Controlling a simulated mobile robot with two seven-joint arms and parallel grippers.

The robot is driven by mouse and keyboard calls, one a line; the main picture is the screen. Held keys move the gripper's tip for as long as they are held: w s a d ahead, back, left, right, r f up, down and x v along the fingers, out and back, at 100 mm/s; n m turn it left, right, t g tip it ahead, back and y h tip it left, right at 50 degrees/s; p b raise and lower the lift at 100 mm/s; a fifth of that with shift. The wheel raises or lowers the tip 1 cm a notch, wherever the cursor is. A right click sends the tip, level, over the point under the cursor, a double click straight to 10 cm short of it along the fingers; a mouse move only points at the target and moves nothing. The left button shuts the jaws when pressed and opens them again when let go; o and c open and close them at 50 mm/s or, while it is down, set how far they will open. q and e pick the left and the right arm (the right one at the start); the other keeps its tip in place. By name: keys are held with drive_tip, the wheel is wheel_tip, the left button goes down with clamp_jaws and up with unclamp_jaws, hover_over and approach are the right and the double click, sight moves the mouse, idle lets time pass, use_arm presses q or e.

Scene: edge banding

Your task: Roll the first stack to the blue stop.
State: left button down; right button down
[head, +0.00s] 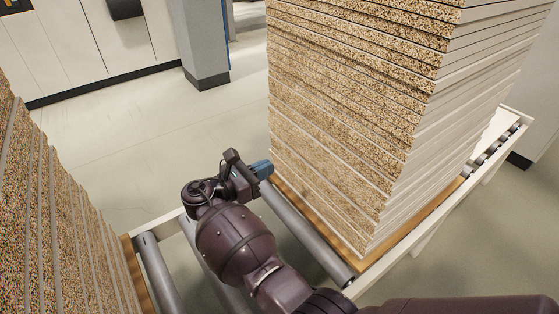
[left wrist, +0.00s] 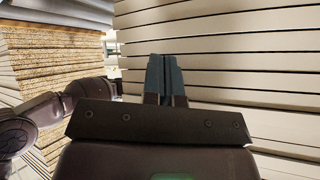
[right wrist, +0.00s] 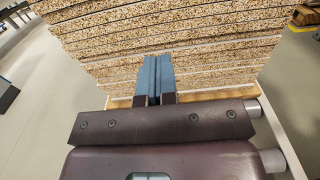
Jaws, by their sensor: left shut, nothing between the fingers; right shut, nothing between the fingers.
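A tall stack of chipboard panels (head: 345,120) with pale edges on one side stands on a wooden base board (head: 310,220) on a roller conveyor. My right gripper (head: 264,169) has its closed blue fingers at the lower left of this stack. In the right wrist view the fingers (right wrist: 157,75) point at its speckled faces; I cannot tell whether they touch. A second stack (head: 50,220) stands at the left edge of the head view. My left gripper (left wrist: 165,75) is shut in front of pale panel edges (left wrist: 230,60); contact is unclear. I see no blue stop.
Bare rollers (head: 160,270) lie between the two stacks. The conveyor's side rail (head: 440,215) runs along the right. A grey column (head: 203,45) and pale cabinets (head: 90,45) stand at the back, with open floor (head: 130,130) in front of them.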

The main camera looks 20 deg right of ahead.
sight(314, 146)
drive_tip(key=x, duration=0.4)
drive_tip(key=b+x, duration=0.1)
drive_tip(key=x, duration=0.3)
drive_tip(key=b+x, duration=0.1)
drive_tip(key=x, duration=0.3)
drive_tip(key=shift+f, duration=0.3)
use_arm(q)
drive_tip(key=shift+w+f+t, duration=0.1)
drive_tip(key=shift+f+t, duration=0.05)
drive_tip(key=shift+t, duration=0.35)
use_arm(e)
drive_tip(key=shift+w+d+r, duration=0.15)
drive_tip(key=shift+d+r, duration=0.1)
drive_tip(key=shift+d, duration=0.2)
